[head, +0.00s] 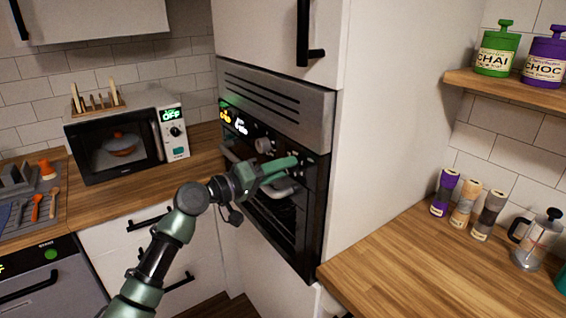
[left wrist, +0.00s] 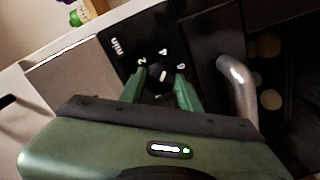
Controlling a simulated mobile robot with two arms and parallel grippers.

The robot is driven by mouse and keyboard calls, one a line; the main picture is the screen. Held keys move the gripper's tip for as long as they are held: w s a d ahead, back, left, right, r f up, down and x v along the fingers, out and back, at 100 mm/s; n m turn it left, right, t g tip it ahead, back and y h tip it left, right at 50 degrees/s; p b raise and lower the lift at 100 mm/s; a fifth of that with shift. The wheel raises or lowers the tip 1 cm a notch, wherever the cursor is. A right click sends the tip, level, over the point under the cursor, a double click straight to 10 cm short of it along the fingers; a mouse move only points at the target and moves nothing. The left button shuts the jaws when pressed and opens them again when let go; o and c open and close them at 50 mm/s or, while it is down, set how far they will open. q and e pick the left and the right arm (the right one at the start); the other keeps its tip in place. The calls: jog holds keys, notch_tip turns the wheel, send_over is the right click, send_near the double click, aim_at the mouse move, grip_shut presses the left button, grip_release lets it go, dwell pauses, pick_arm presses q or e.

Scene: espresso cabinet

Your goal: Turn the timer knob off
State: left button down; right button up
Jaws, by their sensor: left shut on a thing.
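The built-in oven (head: 275,95) stands in a tall white cabinet, with its dark control panel above the door. In the left wrist view a dark timer knob (left wrist: 157,74) sits on the panel, ringed by white digits and the letters "min". The knob has a light pointer mark; its exact setting is hard to read. My left gripper (head: 296,160) is at the panel's right part, its green fingers on both sides of the knob in the left wrist view (left wrist: 160,88), shut on it. In the head view the gripper hides this knob. My right gripper is not in view.
A silver knob (head: 264,146) is left of my gripper on the panel. The oven door handle (left wrist: 238,85) runs close by the fingers. A microwave (head: 112,158) showing "OFF" stands on the left counter. The right counter (head: 420,265) has clear room in front of several jars.

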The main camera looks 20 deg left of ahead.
pick_arm(q)
jog(key=n+p, duration=0.7)
jog(key=n, duration=0.6)
jog(key=n+p, duration=0.7)
jog(key=n, duration=0.6)
jog(key=shift+d+f+n, duration=0.1)
jog(key=shift+f+n, duration=0.1)
jog(key=shift+n, duration=0.1)
jog(key=c, duration=1)
grip_release()
jog(key=shift+s, duration=0.1)
